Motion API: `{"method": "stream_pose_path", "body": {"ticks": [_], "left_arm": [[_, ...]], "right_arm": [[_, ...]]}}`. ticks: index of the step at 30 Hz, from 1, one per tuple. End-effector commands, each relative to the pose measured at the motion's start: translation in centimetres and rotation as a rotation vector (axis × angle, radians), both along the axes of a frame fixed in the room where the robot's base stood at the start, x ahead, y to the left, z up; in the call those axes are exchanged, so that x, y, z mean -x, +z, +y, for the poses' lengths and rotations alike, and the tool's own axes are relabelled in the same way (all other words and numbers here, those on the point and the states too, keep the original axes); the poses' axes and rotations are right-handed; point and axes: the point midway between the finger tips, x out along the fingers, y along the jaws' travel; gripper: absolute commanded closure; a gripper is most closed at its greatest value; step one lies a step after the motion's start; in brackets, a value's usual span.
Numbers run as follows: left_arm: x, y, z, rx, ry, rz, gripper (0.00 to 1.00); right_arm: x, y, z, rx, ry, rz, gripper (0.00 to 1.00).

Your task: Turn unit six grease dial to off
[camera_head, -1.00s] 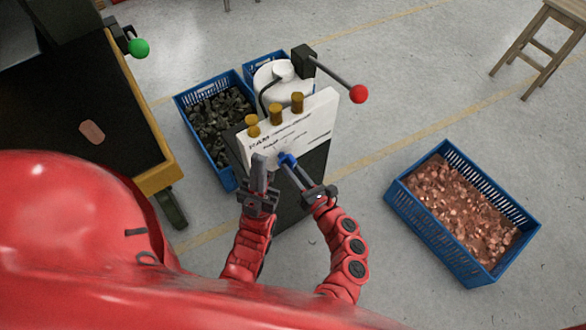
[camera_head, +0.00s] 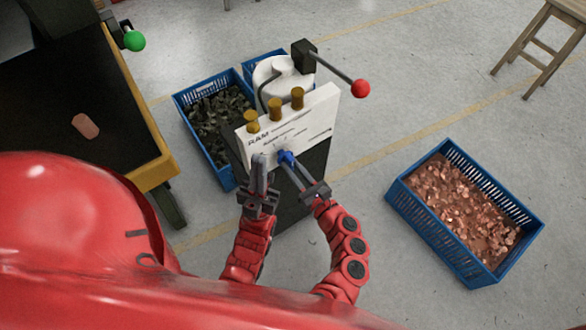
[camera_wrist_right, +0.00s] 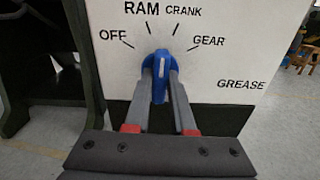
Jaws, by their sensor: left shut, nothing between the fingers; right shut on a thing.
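The blue grease dial (camera_wrist_right: 158,82) with a white mark sits on a white panel (camera_wrist_right: 226,62). OFF, RAM, CRANK and GEAR are printed in an arc above it, with GREASE at lower right. The white mark points roughly upward, between the RAM and CRANK ticks. My right gripper (camera_wrist_right: 161,88) is shut on the dial from below, one finger on each side. In the head view the dial (camera_head: 286,157) is at the panel's lower edge. My left gripper (camera_head: 259,160) is shut and empty, left of the dial, its tips in front of the panel's lower left.
Brass-coloured cups (camera_head: 275,107) line the panel's top. A lever with a red ball (camera_head: 361,88) sticks out at upper right. A blue crate of dark scrap (camera_head: 222,178) stands left, a crate of copper pieces (camera_head: 398,198) right. Open floor lies between the panel and the copper crate.

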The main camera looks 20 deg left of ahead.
Motion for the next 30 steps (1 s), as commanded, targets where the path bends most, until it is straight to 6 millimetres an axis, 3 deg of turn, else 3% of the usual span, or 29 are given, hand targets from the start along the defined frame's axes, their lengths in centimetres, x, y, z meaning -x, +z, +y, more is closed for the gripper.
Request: {"method": "stream_pose_path", "body": {"ticks": [30], "left_arm": [[0.0,-6.6,0.0,0.0,0.0,0.0,1.0]], "right_arm": [[0.0,-0.1,0.0,0.562,0.0,-0.724,1.0]]}}
